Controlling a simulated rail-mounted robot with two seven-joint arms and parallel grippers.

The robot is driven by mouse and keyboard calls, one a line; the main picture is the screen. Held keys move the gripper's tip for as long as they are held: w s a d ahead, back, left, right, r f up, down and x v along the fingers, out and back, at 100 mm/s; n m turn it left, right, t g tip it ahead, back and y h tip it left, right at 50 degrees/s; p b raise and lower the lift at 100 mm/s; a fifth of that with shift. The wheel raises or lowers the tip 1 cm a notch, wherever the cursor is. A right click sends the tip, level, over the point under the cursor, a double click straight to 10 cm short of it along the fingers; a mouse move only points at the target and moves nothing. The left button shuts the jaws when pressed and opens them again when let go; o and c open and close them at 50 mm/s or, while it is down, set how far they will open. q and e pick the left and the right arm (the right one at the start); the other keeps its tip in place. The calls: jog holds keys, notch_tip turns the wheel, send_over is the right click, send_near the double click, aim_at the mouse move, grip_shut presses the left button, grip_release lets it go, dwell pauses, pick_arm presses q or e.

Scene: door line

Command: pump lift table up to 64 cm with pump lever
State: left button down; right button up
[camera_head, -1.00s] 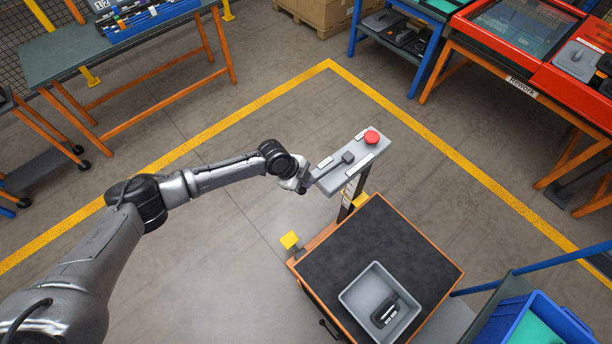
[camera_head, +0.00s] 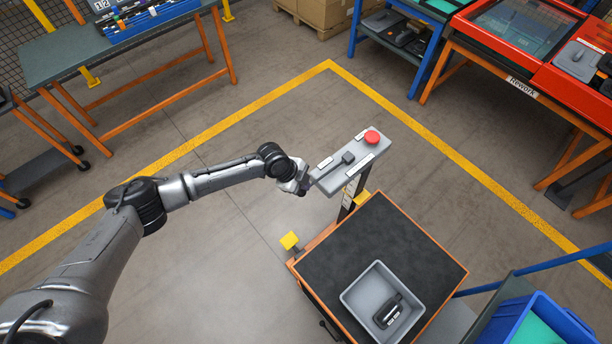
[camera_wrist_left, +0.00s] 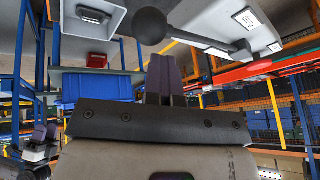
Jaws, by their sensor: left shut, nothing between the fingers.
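The lift table (camera_head: 345,246) has a black top with orange edges. Its grey control head (camera_head: 361,167) stands on a post at the far edge. The pump lever (camera_head: 330,170) runs from a dark block on this head toward my left gripper. In the left wrist view the lever's black ball end (camera_wrist_left: 150,26) hangs just above my shut fingers. My left gripper (camera_head: 304,190) is shut and empty, beside the head's near-left end; it also shows in the left wrist view (camera_wrist_left: 163,76). I cannot tell whether it touches the ball.
A grey bin (camera_head: 350,298) holding a black device sits on the table top. A red button (camera_head: 371,137) tops the control head. A blue crate (camera_head: 497,322) stands at the lower right. The floor left of the table is clear.

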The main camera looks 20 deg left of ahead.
pick_arm(q)
jog(key=shift+f, duration=0.1)
jog(key=shift+r, duration=0.2)
dwell(0.4)
jog(key=shift+w+d+r+p, duration=0.1)
jog(key=shift+w+r+p, duration=0.1)
jog(key=shift+r+p, duration=0.35)
jog(key=shift+w+d+r+p, duration=0.1)
jog(key=shift+w+r+p, duration=0.15)
jog(key=shift+r, duration=0.55)
jog(key=r, duration=0.1)
jog(key=r+p, duration=0.1)
jog(key=w+r, duration=0.1)
jog(key=shift+w+d+r+p, duration=0.1)
jog(key=shift+d+r+p, duration=0.2)
jog(key=shift+r+p, duration=0.1)
jog(key=r, duration=0.1)
jog(key=w+r+p, duration=0.1)
jog(key=r, duration=0.1)
jog(key=r+p, duration=0.1)
jog(key=shift+w+d+r, duration=0.3)
jog(key=shift+d+r, duration=0.05)
jog(key=shift+d, duration=0.05)
